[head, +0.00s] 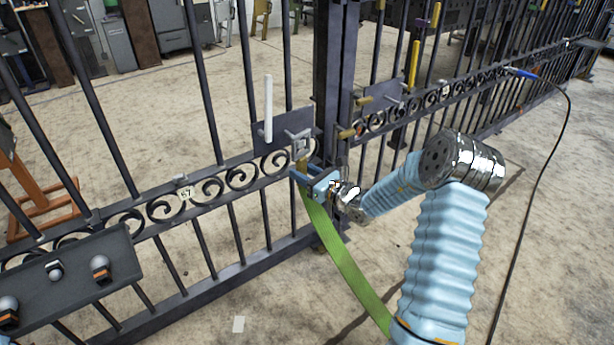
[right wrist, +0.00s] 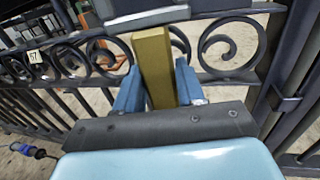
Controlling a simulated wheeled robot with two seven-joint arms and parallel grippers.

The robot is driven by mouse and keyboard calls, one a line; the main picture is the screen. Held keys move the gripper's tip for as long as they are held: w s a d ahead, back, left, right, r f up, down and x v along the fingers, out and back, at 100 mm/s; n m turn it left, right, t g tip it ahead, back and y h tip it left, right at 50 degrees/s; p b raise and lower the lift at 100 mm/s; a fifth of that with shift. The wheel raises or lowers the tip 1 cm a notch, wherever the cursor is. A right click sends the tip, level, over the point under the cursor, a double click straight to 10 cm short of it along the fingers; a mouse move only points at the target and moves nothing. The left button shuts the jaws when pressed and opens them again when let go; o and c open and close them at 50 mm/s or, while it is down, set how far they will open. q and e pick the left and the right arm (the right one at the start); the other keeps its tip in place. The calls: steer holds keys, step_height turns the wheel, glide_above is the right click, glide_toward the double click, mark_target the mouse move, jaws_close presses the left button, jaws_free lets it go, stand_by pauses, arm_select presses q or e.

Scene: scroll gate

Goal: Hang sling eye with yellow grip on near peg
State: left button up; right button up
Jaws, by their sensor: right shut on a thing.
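My right gripper (head: 318,182) is shut on the yellow grip (head: 303,165) beside the gate's scroll band. In the right wrist view the yellow grip (right wrist: 155,65) stands upright between the blue fingers. A green sling strap (head: 345,262) hangs from the gripper down towards the floor. A grey square piece (head: 300,146) sits just above the grip, in front of the gate plate (head: 268,138); I cannot tell whether it is the sling eye or gate hardware. Which peg is the near one, and whether the eye touches it, cannot be told.
A white upright bar (head: 268,108) stands at the gate plate. Brass-coloured pegs (head: 347,133) show past the dark post (head: 334,60). A dark tray with knobs (head: 70,280) is at the lower left. A black cable (head: 553,150) with a blue end runs down the right.

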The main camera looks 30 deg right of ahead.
steer(key=shift+d+x, duration=0.1)
steer(key=shift+x, duration=0.5)
steer(key=shift+d+x, duration=0.15)
steer(key=shift+x, duration=0.5)
steer(key=shift+w+f+b, duration=0.6)
steer(key=shift+w+b, duration=0.2)
steer(key=o, duration=1.4)
steer(key=shift+f, duration=0.15)
